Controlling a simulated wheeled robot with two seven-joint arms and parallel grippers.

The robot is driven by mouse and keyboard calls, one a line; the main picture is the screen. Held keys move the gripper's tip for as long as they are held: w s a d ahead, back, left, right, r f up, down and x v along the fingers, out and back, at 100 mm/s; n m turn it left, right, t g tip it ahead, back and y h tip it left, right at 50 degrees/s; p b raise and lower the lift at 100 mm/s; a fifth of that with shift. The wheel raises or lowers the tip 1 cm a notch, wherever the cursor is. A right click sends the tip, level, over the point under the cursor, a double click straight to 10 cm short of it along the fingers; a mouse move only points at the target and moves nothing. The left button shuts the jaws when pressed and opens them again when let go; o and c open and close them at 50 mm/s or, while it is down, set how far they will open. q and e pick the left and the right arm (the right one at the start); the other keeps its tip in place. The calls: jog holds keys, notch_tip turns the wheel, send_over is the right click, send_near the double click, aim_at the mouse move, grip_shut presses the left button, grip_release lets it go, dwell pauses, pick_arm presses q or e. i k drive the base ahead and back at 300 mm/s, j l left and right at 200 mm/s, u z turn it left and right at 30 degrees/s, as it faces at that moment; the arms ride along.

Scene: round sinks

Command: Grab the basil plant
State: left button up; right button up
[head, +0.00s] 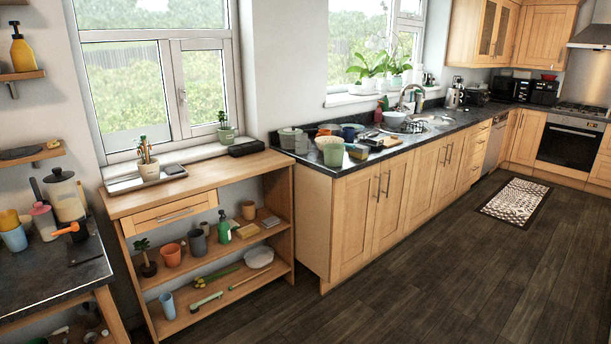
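A small leafy green plant (222,118) stands upright in a pale green pot (226,135) by the near window, at the back of the wooden bench (215,178). Larger leafy potted plants (371,66) stand on the far windowsill. A small dark plant (142,246) in a dark pot is on the bench's middle shelf at the left. I cannot tell for sure which of these is the basil. Neither of my grippers is in view.
A black box (246,148) lies beside the pale green pot. A white tray (125,184) holds a pot of pencil-like items (147,168). A cluttered sink counter (393,150) runs right. Dark wooden floor (420,270) is clear, with a patterned mat (517,201) farther off.

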aim_at(227, 135)
jog(key=i+u, duration=0.15)
jog(key=i, duration=0.8)
jog(key=i+l+u, duration=0.1)
jog(key=i, duration=0.9)
jog(key=l, duration=0.1)
